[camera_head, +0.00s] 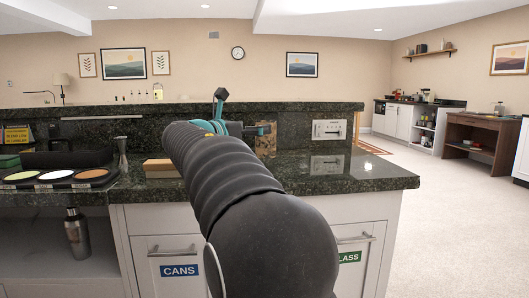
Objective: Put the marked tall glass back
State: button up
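No tall glass and no mark on a glass can be made out in the head view. My dark, ribbed arm rises from the bottom middle and reaches over the granite counter (360,175). Its far end shows teal and black parts near the raised ledge. The fingers of my gripper cannot be made out clearly there, and whether they hold anything is hidden. My arm covers the middle of the counter behind it.
A tray of coloured rounds (56,177), a metal jigger (122,155) and a wooden block (160,168) sit left on the counter. A raised granite ledge (300,107) runs behind. A steel shaker (77,235) stands on the lower shelf. Open floor (465,220) lies right.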

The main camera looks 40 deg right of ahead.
jog(key=x, duration=0.6)
jog(key=shift+f, duration=0.25)
grip_shut()
